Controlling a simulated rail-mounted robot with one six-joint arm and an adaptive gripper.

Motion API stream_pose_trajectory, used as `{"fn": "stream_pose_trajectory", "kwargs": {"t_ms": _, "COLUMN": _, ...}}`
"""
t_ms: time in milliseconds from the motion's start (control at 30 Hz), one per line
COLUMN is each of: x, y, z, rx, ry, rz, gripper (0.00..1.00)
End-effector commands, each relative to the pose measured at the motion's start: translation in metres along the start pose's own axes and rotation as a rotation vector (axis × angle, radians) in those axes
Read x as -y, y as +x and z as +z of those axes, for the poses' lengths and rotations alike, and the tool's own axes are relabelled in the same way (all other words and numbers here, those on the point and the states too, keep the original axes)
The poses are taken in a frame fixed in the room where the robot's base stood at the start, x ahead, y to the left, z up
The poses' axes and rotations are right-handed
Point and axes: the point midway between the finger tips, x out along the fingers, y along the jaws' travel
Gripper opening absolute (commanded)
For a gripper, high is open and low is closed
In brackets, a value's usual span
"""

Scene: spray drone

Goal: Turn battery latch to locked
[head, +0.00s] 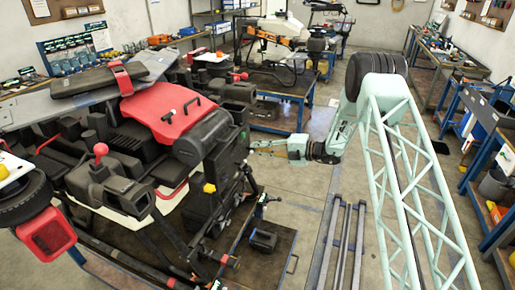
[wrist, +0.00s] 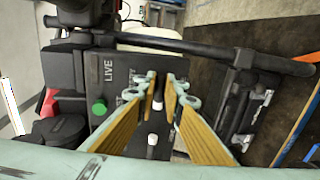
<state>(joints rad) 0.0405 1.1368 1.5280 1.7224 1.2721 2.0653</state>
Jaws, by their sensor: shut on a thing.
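In the wrist view my gripper (wrist: 160,86) reaches over a dark panel (wrist: 122,72) with white lettering that includes "LIVE". Its orange-padded fingers are closed in on a small part between their tips, which looks like the battery latch (wrist: 158,101), pale and mostly hidden by the fingers. I cannot tell which way the latch points. In the head view my gripper (head: 254,148) is at the right side of the red and black spray drone (head: 170,115), by its dark upright side. The latch is too small to make out there.
A green button (wrist: 99,107) sits on the panel left of the fingers. A black bar (wrist: 190,46) crosses beyond the fingertips, and a black frame (wrist: 243,95) stands to the right.

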Motion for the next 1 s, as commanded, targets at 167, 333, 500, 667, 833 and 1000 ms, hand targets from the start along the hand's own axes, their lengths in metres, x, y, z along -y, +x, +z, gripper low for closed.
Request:
{"fn": "stream_pose_trajectory", "kwargs": {"t_ms": 167, "x": -0.0001, "y": 0.0001, "z": 0.0, "rx": -0.001, "ry": 0.003, "rz": 0.0, "gripper": 0.0}}
{"fn": "stream_pose_trajectory", "kwargs": {"t_ms": 333, "x": -0.0002, "y": 0.0001, "z": 0.0, "rx": 0.0, "ry": 0.002, "rz": 0.0, "gripper": 0.0}}
{"fn": "stream_pose_trajectory", "kwargs": {"t_ms": 500, "x": -0.0002, "y": 0.0001, "z": 0.0001, "rx": 0.0, "ry": 0.002, "rz": 0.0, "gripper": 0.23}}
{"fn": "stream_pose_trajectory", "kwargs": {"t_ms": 667, "x": -0.0002, "y": 0.0, "z": 0.0001, "rx": 0.0, "ry": 0.002, "rz": 0.0, "gripper": 0.23}}
{"fn": "stream_pose_trajectory", "kwargs": {"t_ms": 833, "x": -0.0001, "y": -0.0005, "z": 0.0002, "rx": 0.0, "ry": 0.002, "rz": 0.0, "gripper": 0.23}}
{"fn": "stream_pose_trajectory", "kwargs": {"t_ms": 1000, "x": -0.0001, "y": -0.0054, "z": 0.0005, "rx": 0.001, "ry": 0.002, "rz": 0.0, "gripper": 0.23}}
